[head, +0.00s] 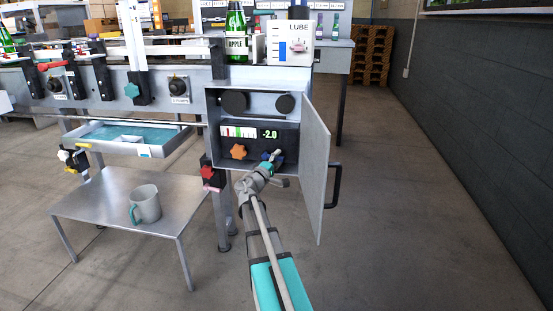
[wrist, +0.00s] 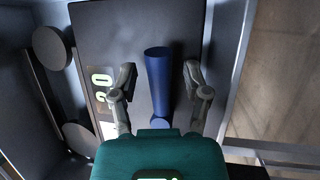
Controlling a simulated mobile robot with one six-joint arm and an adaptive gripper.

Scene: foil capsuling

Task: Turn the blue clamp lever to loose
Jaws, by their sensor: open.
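The blue clamp lever (wrist: 158,85) stands between the two fingers of my gripper (wrist: 159,74) in the wrist view. There is a gap on both sides of it, and the fingers are open. The lever runs lengthwise in line with the fingers, with a round blue end nearest my palm. In the head view my gripper (head: 274,157) reaches into the open cabinet, and only a bit of dark blue lever (head: 266,155) shows beside it. The rest of the lever is hidden there.
The cabinet (head: 213,125) holds a display panel (head: 241,133) reading -2.0, with an orange star knob (head: 238,151) left of my gripper. Its open door (head: 318,165) stands close to the right of my arm. A low table (head: 95,203) with a mug (head: 146,204) is left.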

